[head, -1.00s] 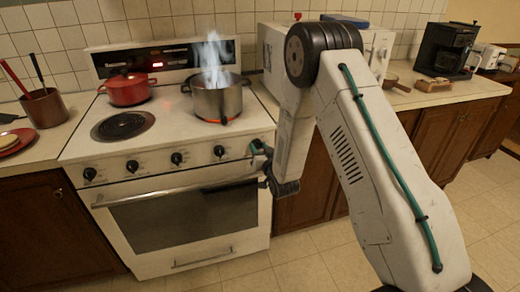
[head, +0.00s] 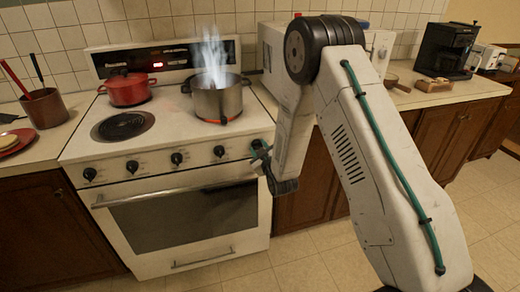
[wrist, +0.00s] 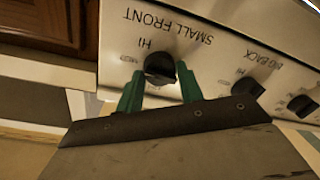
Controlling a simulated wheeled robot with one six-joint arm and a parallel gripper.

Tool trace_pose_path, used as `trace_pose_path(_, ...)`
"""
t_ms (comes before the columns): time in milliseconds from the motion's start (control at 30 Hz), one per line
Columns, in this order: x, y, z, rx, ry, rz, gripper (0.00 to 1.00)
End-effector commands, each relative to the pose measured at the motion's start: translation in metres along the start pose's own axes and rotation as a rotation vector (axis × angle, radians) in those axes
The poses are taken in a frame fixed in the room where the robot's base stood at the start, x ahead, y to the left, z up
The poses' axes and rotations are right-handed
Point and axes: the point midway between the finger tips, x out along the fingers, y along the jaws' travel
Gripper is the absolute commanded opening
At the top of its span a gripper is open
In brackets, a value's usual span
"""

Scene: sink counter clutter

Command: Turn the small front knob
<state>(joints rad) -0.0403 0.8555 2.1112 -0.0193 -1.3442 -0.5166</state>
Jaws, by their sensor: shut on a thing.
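The small front knob (wrist: 160,68) is a dark round knob on the white stove panel, under the printed label "SMALL FRONT", which appears upside down in the wrist view. My gripper (wrist: 160,74) has one green finger on each side of the knob and is shut on it. The knob's exact pointer angle is hard to tell.
The stove (head: 170,140) carries a steel pot (head: 217,101) with bluish-white flame or vapour above it and an orange glow beneath. A red pot (head: 129,89) stands behind a bare coil burner (head: 123,126). The oven handle (head: 175,192) runs below the knobs.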

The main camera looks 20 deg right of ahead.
Motion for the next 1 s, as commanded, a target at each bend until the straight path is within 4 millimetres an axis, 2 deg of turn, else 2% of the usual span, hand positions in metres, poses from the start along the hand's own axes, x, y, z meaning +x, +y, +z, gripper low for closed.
trace_pose_path(300,0.0002,0.0003,-0.0004,-0.128,-0.010,0.003,0.14)
trace_pose_path(867,0.0002,0.0002,-0.0006,-0.155,-0.011,0.003,0.14)
trace_pose_path(900,0.0002,0.0002,-0.0006,-0.155,-0.011,0.003,0.48)
trace_pose_path(933,0.0002,0.0002,-0.0006,-0.155,-0.011,0.003,0.56)
trace_pose_path(1000,0.0002,0.0001,-0.0006,-0.155,-0.011,0.003,0.58)
